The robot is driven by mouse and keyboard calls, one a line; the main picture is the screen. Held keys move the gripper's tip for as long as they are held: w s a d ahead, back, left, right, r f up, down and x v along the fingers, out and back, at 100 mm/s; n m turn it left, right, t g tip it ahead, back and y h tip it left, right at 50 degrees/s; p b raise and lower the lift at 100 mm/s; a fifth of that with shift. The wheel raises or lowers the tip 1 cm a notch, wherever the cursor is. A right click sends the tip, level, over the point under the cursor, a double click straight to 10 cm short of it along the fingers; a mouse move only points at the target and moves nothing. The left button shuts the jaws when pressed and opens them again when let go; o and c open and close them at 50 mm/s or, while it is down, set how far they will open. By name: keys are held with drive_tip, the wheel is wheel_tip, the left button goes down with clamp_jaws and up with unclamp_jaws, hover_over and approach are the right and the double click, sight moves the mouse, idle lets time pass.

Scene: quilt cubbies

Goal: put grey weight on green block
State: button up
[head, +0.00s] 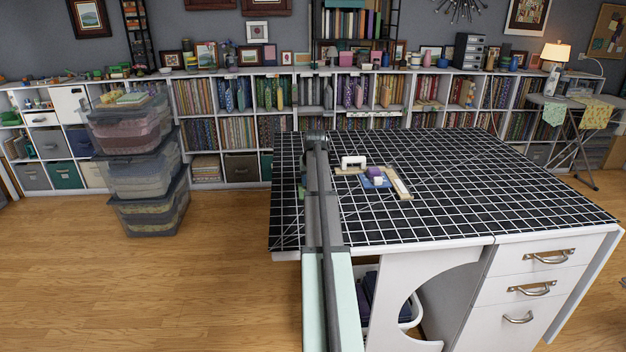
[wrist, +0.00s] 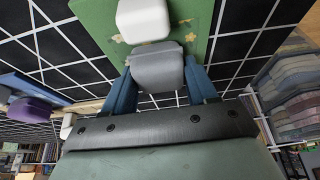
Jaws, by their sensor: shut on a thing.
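My gripper (wrist: 160,88) is shut on the grey weight (wrist: 158,68), with one blue finger on each side of it. In the wrist view the green block (wrist: 97,25), flat with a pale yellow pattern, lies on the black gridded table beyond the weight. The weight overlaps the green block's near edge in the picture; I cannot tell whether they touch. A white block (wrist: 143,20) appears on the green block, just past the weight. In the head view my arm hides the gripper, the weight and most of the green block.
On the gridded table (head: 480,190) to the right are a white arch-shaped piece (head: 353,161), a blue block (head: 367,184) with a purple thing (head: 376,174) on it, and a white-topped wooden strip (head: 403,187). Stacked clear bins (head: 145,165) stand left of the table. The table's right side is clear.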

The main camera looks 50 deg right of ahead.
drive_tip(key=o, duration=1.3)
drive_tip(key=shift+o, duration=0.2)
drive_tip(key=shift+r, duration=0.15)
drive_tip(key=shift+r, duration=3.85)
drive_tip(key=shift+w, duration=0.1)
